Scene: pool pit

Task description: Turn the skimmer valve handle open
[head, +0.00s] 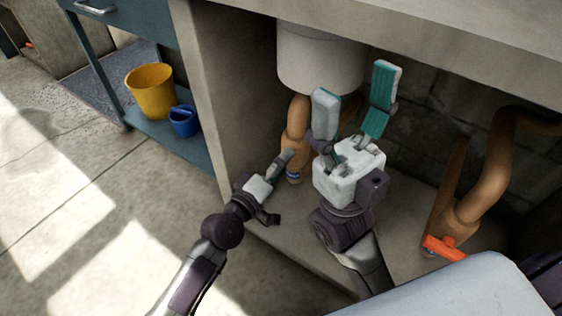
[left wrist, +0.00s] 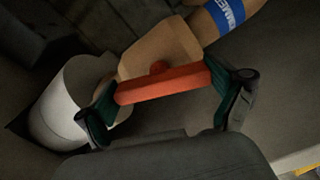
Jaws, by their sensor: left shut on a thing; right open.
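The skimmer valve handle (left wrist: 165,86) is a straight orange-red bar on a tan valve body (left wrist: 160,58). A blue label ending in "MMER" (left wrist: 230,12) wraps the pipe beside it. My left gripper (left wrist: 162,90) is shut on the handle, one finger at each end of the bar. In the head view my left gripper (head: 281,164) is at the tan pipe (head: 297,125) with the blue band, and the handle is hidden there. My right gripper (head: 355,92) is open and empty, fingers pointing up, in front of the white cylinder.
A white cylinder (head: 315,58) hangs above the pipe. At right, another tan pipe (head: 487,180) carries an orange-red handle (head: 445,248). A concrete wall and overhang frame the recess. A yellow bucket (head: 151,92) and a blue bucket (head: 184,121) stand on the shelf at left.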

